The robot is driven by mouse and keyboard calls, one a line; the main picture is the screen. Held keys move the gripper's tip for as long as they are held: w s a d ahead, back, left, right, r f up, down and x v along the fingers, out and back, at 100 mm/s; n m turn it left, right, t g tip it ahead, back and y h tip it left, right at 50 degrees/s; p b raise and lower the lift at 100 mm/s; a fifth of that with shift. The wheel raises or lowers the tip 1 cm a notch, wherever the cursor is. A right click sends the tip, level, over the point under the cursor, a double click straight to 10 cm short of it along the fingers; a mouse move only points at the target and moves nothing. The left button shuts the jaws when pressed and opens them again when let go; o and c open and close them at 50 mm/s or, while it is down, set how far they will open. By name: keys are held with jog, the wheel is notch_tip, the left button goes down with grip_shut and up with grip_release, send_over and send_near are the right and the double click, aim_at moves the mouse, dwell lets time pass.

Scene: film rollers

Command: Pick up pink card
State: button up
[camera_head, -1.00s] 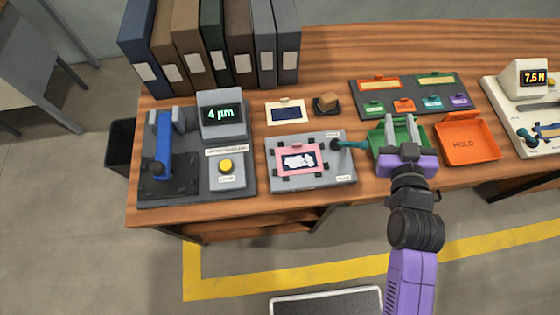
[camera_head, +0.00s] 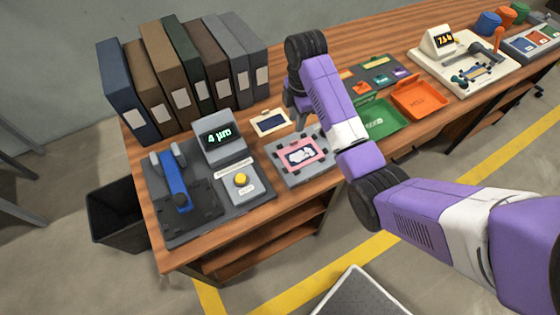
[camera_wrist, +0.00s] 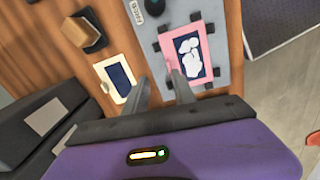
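The pink card (camera_head: 301,153), a pink frame around a dark window with a white patchy shape, lies on a grey fixture plate (camera_head: 288,178) between dark corner clips. In the wrist view the pink card (camera_wrist: 190,52) is ahead of the right finger. My gripper (camera_head: 300,118) is above the desk behind the plate, near the cream card. Its two fingers (camera_wrist: 160,78) are apart with nothing held between them. The right finger overlaps the pink card's near left edge in the wrist view; I cannot tell the height gap. My arm hides the plate's right end in the head view.
A cream card (camera_head: 271,122) lies behind the plate. A gauge stand (camera_head: 220,138) reading 4 µm is left of it, with binders (camera_head: 180,85) behind. A green tray (camera_head: 383,120) and an orange tray (camera_head: 420,96) sit right.

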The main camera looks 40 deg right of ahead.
aim_at(296, 140)
jog(key=shift+n+g, duration=0.4)
jog(key=shift+n, duration=0.2)
jog(key=shift+s+a+f+p, duration=0.15)
jog(key=shift+f+p, duration=0.05)
jog(key=shift+f, duration=1.1)
jog(key=shift+s+a+f+p, duration=0.1)
jog(key=shift+s+f+p, duration=0.1)
jog(key=shift+f, duration=1.1)
jog(key=shift+s+a+f+p, duration=0.1)
jog(key=shift+a+f+p, duration=0.1)
jog(key=shift+f, duration=1.1)
grip_shut()
